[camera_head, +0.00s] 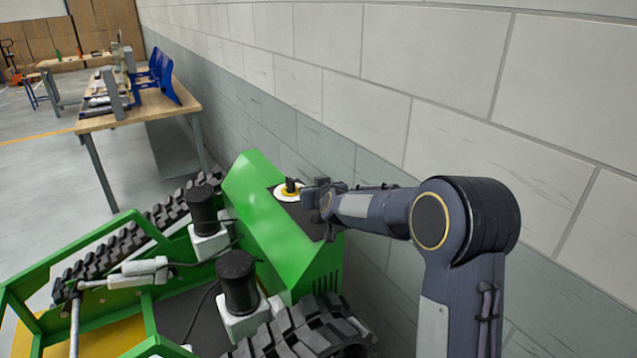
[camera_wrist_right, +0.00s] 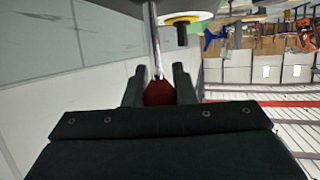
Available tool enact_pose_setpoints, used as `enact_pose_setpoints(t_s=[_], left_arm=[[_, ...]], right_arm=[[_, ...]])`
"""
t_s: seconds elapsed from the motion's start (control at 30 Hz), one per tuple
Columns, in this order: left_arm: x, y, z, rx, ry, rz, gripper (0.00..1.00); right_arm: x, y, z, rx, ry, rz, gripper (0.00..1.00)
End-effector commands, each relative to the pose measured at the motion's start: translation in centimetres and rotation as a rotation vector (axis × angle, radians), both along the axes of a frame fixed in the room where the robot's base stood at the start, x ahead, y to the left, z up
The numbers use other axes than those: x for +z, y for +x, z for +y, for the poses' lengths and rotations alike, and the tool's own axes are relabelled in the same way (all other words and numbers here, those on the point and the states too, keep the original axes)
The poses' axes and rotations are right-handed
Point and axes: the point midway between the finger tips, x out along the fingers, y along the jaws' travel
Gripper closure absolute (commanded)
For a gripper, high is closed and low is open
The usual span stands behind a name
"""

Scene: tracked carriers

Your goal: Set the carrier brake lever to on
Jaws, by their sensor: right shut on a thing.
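The brake lever shows in the right wrist view as a thin metal rod (camera_wrist_right: 154,42) with a dark red knob (camera_wrist_right: 159,93) at its end. The fingers of my right gripper (camera_wrist_right: 158,78) stand on both sides of the knob and are shut on it. In the head view my right gripper (camera_head: 324,197) is at the top of the green carrier (camera_head: 262,208), beside the wall, and the lever is hidden behind it. No on or off marking for the lever can be read. My left gripper is not in view.
A black rotary knob (camera_head: 291,185) on a yellow and white disc sits close left of my right gripper. Black cylinders (camera_head: 238,280) and tracks (camera_head: 300,328) are on the carrier. A block wall (camera_head: 370,115) runs close behind my right arm. A workbench (camera_head: 150,105) stands further back.

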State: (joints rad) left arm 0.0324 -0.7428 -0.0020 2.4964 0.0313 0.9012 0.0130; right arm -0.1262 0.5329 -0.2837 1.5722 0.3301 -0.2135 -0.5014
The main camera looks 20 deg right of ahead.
Motion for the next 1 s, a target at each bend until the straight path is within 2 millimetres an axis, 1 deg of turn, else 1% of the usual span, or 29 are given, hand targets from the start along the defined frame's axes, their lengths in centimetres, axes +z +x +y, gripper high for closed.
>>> enact_pose_setpoints(t_s=[0.03, 0.1, 0.33, 1.0], left_arm=[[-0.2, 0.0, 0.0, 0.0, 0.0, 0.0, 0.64], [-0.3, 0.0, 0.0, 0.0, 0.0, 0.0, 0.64], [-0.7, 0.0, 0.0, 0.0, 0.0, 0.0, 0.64], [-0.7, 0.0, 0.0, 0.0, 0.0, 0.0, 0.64]], right_arm=[[-0.4, 0.4, 0.2, 0.001, 0.004, 0.002, 1.0], [-0.6, 0.8, 0.3, 0.001, 0.003, 0.001, 1.0], [-1.3, 1.5, 0.4, 0.002, 0.005, 0.005, 1.0], [-1.8, 1.5, 0.6, 0.004, 0.009, 0.016, 1.0]])
